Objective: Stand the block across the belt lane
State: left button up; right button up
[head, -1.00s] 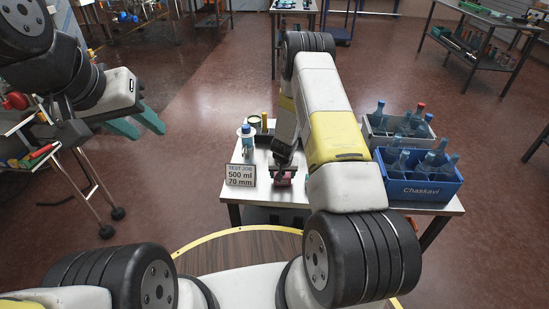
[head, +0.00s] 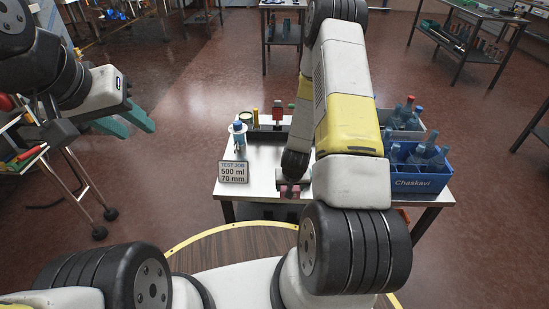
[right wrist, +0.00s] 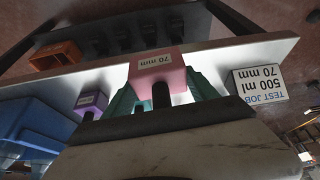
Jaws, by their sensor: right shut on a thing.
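A pink block (right wrist: 156,64) with a "70 mm" label is between the teal fingers of my right gripper (right wrist: 160,88), which is shut on it. In the head view the block (head: 289,190) shows only as a small pink patch at the table's front edge, mostly hidden by the gripper. A purple block (right wrist: 92,101) with an unclear label shows farther left in the wrist view. My left gripper (head: 127,120) is open and empty, left of and away from the table. I cannot clearly make out the belt lane; my right arm covers the table's middle.
The metal table (head: 262,180) carries a sign (head: 233,172) reading "TEST JOB 500 ml 70 mm". A blue-capped bottle (head: 239,135) and a dark tray-like piece (head: 266,137) stand behind it. A blue crate (head: 421,183) of bottles and a grey crate are at right.

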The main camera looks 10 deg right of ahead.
jog(key=shift+s+d+r, duration=0.1)
jog(key=shift+s, duration=0.55)
jog(key=shift+n, duration=0.8)
jog(key=a+r, duration=0.1)
jog(key=r, duration=0.2)
jog(key=w+r, duration=0.1)
jog(key=r, duration=0.2)
jog(key=w+a+r, duration=0.1)
jog(key=r, duration=0.3)
jog(key=shift+w+a, duration=0.15)
jog(key=shift+a, duration=0.2)
jog(key=a+r+y, duration=0.1)
jog(key=a+r, duration=0.2)
jog(key=r, duration=0.5)
jog(key=shift+s+a+n, duration=0.15)
jog(key=shift+s+n, duration=0.25)
